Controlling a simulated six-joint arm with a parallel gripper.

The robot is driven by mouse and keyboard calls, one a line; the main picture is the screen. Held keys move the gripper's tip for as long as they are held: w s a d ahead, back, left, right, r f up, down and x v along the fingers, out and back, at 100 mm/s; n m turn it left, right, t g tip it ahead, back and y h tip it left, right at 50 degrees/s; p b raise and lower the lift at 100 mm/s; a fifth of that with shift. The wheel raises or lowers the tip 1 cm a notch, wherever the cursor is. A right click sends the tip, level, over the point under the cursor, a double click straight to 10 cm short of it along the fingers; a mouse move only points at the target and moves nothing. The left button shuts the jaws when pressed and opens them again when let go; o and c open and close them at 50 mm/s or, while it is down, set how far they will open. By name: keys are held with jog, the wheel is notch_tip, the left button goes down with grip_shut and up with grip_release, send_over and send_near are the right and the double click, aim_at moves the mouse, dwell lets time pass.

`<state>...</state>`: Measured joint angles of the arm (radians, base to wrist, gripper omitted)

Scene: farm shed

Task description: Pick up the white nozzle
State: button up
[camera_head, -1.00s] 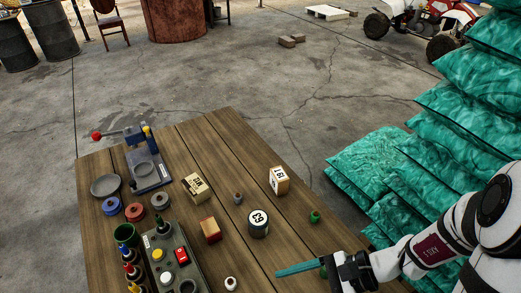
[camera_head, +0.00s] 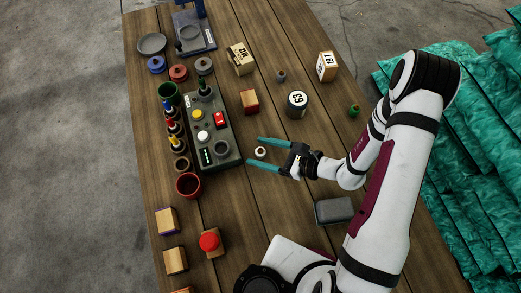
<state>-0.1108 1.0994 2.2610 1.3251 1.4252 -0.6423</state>
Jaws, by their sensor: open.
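The white nozzle (camera_head: 261,153) is a small round white piece with a dark centre. It sits on the wooden table, just right of the dark control box. My gripper (camera_head: 264,153) has two teal fingers, spread apart and pointing left. In this view the nozzle lies between the fingers near their tips, with a gap on either side. I cannot tell from this view how high the fingers are above the table.
The dark control box (camera_head: 213,151) with buttons stands close left of the fingertips. A grey box (camera_head: 334,211) lies at front right. Bare planks lie in front of the gripper.

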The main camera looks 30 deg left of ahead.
jog(key=shift+a+f, duration=0.1)
jog(key=shift+a, duration=0.2)
grip_shut()
